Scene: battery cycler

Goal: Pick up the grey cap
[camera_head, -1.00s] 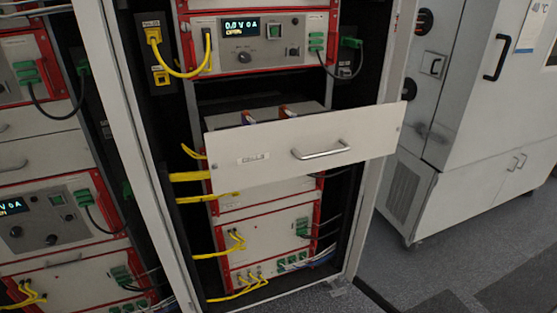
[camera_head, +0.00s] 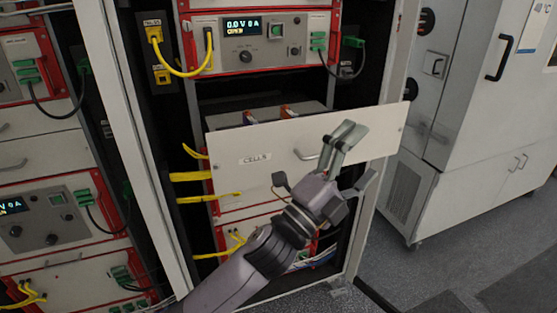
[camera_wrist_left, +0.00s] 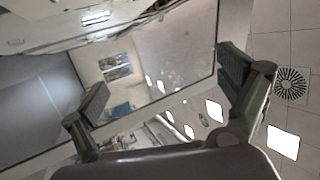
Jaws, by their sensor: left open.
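I cannot make out a grey cap in either view. The pulled-out drawer (camera_head: 225,150) with a label on its white front shows in the head view. My right gripper is not in view.
The rack's white post (camera_head: 140,150) stands left of the drawer. Yellow cables (camera_head: 190,177) stick out left of and below it. A cycler unit (camera_head: 262,42) sits above the drawer. A grey cabinet (camera_head: 460,190) stands to the right, with bare floor before it.

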